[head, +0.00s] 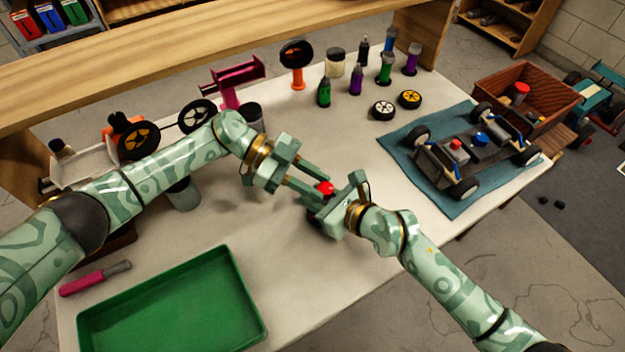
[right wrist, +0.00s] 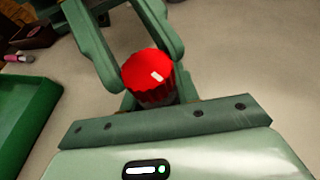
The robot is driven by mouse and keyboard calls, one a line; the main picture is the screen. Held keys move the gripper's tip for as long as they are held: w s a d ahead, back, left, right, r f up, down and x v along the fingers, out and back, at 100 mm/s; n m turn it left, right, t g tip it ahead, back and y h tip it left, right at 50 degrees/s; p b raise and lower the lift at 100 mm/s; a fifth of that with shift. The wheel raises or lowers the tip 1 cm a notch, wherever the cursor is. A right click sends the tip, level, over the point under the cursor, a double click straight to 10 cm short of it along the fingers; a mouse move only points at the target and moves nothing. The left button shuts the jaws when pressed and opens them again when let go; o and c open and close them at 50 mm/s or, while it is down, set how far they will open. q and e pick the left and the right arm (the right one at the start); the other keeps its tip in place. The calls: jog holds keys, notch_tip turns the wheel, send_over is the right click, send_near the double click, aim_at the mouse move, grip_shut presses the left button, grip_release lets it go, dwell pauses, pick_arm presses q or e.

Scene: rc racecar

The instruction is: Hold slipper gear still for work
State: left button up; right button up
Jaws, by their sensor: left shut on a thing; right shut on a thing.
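The slipper gear, a red round part with a ribbed edge (head: 325,187), is above the middle of the white table. In the right wrist view its red top (right wrist: 152,76) faces the camera, with a darker lower part beneath. My left gripper (head: 312,192) reaches it from the upper left, its fingers closed at the gear. My right gripper (head: 332,200) comes from the lower right and is shut close around the same part. The exact contact of the fingers is partly hidden by the grippers. A dark shape shows below the gear.
A green tray (head: 255,300) and a pink-handled tool (head: 95,279) are at the front left. A car chassis (head: 430,170) lies on a blue mat (head: 457,207) at right. Bottles, wheels (head: 383,110) and a pink wing part (head: 232,80) stand at the back.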

pick_arm(q)
jog(key=m+g+y, duration=0.1)
jog(key=m+g, duration=0.2)
jog(key=shift+w+d+f+y, duration=0.15)
jog(key=shift+w+d+y, duration=0.05)
jog(key=shift+w+y, duration=0.2)
jog(key=shift+m+g, duration=0.4)
jog(key=shift+g, duration=0.1)
jog(key=o, duration=1)
jog(key=shift+r, duration=0.25)
notch_tip(320, 180, up, 10)
jog(key=shift+f, duration=0.1)
jog(key=shift+c, duration=0.3)
